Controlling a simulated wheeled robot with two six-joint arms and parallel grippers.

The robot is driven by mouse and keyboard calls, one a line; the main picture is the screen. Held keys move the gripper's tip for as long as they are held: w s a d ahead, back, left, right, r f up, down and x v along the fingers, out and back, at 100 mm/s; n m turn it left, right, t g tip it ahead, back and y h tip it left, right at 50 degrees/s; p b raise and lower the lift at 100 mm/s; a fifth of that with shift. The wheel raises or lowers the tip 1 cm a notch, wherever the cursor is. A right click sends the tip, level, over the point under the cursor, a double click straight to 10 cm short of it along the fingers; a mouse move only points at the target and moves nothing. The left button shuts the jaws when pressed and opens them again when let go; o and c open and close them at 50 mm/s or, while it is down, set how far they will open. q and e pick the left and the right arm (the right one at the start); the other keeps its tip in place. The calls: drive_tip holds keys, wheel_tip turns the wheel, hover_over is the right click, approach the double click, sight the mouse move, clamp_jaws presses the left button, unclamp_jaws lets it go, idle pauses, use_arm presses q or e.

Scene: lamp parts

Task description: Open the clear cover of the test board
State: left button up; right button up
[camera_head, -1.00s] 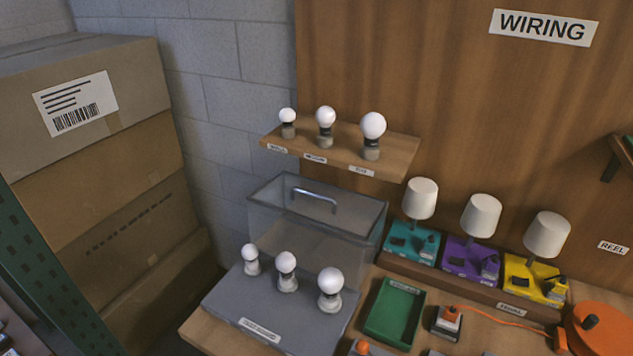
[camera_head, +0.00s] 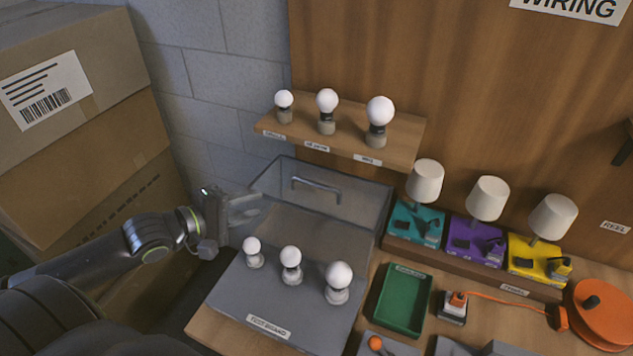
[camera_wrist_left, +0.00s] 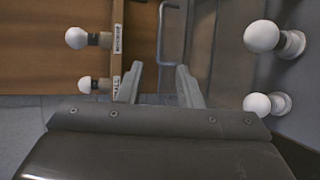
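The grey test board (camera_head: 235,297) lies on the bench with three white bulbs standing on it. The clear cover (camera_head: 355,212) is a see-through grey box shape at the board's back, behind the bulbs; the bulbs stand uncovered in front of it. Its metal handle (camera_head: 316,186) faces up and also shows in the left wrist view (camera_wrist_left: 161,40). My left gripper (camera_head: 258,208) is at the cover's left side, short of the handle. In the left wrist view its two fingers (camera_wrist_left: 160,68) are apart and empty, with the handle ahead between them. My right gripper is out of view.
A wooden shelf (camera_head: 400,149) with three bulbs hangs above the cover. Stacked cardboard boxes (camera_head: 110,165) stand left of my arm. A green tray (camera_head: 404,300), three small lamps and an orange reel (camera_head: 603,315) are to the right.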

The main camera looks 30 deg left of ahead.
use_arm(q)
drive_tip(key=b, duration=0.2)
approach(315, 186)
drive_tip(key=x, duration=0.9)
drive_tip(key=c, duration=0.6)
clamp_jaws()
